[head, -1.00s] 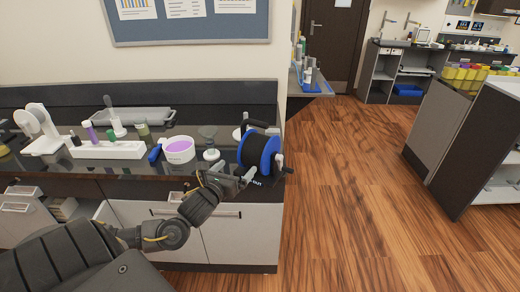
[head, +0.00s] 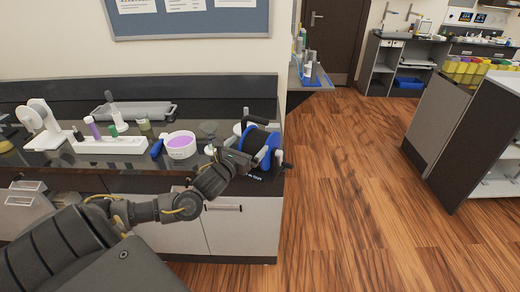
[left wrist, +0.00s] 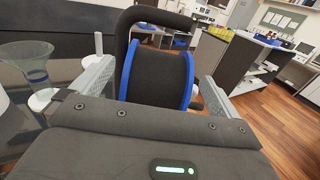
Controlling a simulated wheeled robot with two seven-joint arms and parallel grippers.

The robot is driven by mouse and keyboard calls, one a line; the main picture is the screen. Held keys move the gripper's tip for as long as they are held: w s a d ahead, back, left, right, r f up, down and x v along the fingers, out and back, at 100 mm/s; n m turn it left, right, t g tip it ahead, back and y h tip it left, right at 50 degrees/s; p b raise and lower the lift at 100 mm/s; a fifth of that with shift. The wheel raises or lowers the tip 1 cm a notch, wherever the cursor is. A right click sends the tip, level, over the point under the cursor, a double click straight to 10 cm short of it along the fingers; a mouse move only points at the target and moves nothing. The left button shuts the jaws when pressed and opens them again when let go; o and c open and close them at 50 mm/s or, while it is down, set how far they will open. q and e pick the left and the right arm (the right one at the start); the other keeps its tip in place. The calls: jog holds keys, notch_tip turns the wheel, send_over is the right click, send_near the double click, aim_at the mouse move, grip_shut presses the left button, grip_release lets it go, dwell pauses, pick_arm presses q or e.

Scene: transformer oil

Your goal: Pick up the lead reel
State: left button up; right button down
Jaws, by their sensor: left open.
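The lead reel is a black drum (head: 259,140) with blue flanges and a dark carrying frame. It stands upright at the right end of the dark bench top (head: 80,158). My left gripper (head: 250,158) is at the reel's near side and hides part of it. In the left wrist view the reel (left wrist: 155,78) fills the middle, between the two grey fingers of my left gripper (left wrist: 157,86). The fingers are apart, one on each side of the reel. I cannot tell whether they touch it. My right gripper is out of view.
A white tub with purple contents (head: 180,146), a clear funnel-like vessel (head: 208,131) and a white rack (head: 110,146) stand left of the reel. A grey tray (head: 150,110) lies behind. Open wooden floor (head: 340,190) lies right of the bench.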

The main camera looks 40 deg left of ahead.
aim_at(255, 137)
pick_arm(q)
jog(key=w, duration=0.1)
jog(key=w+p, duration=0.1)
jog(key=w, duration=0.2)
jog(key=shift+a+r+p, duration=0.2)
jog(key=shift+r+p, duration=0.1)
jog(key=shift+p, duration=0.1)
jog(key=shift+w+f, duration=0.15)
jog(key=shift+w, duration=0.25)
jog(key=shift+s, duration=0.1)
jog(key=c, duration=1.6)
jog(key=shift+a+r, duration=0.1)
jog(key=shift+r, duration=0.1)
jog(key=shift+c, duration=0.8)
